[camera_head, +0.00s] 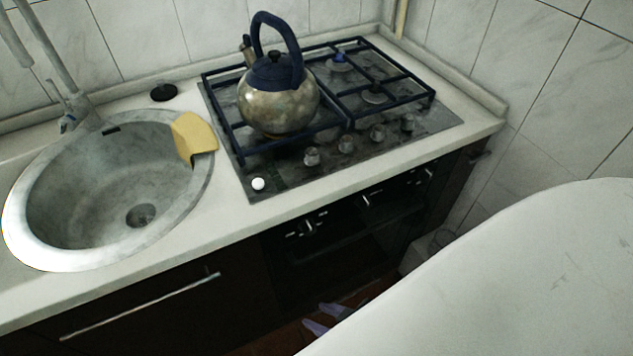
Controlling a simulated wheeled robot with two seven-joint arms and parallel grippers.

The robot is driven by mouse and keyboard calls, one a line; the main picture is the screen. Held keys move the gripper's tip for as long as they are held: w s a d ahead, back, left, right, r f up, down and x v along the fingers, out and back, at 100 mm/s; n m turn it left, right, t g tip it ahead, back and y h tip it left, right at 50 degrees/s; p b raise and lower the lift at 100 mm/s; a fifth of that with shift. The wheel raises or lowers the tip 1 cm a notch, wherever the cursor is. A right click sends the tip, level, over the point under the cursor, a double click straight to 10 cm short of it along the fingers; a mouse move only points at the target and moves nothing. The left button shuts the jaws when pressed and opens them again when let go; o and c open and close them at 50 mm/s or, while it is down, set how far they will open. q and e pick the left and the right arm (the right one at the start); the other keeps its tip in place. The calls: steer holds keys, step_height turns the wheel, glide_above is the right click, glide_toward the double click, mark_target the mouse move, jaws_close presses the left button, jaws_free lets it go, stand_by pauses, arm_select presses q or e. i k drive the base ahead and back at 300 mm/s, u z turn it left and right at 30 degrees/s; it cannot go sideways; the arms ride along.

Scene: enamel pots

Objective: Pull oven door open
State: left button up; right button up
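The dark oven (345,262) is built in under the counter, below the hob. Its door front is very dark and looks shut, though the low light makes its edges hard to see. A row of knobs (372,199) runs along the top of the oven front. My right gripper (312,314) shows at the bottom middle as two pale purple fingers with a gap between them, low in front of the oven and apart from the door. The rest of it is hidden behind a white surface. My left gripper is not in view.
A large white surface (520,270) fills the lower right. A kettle (278,105) stands on the gas hob (290,180). A round sink (110,190) with a yellow cloth (194,136) is at left. A drawer handle (140,305) sticks out at lower left.

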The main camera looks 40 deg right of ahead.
mark_target(316, 277)
steer(key=u, duration=2.05)
steer(key=k, duration=1)
steer(key=z, duration=2.3)
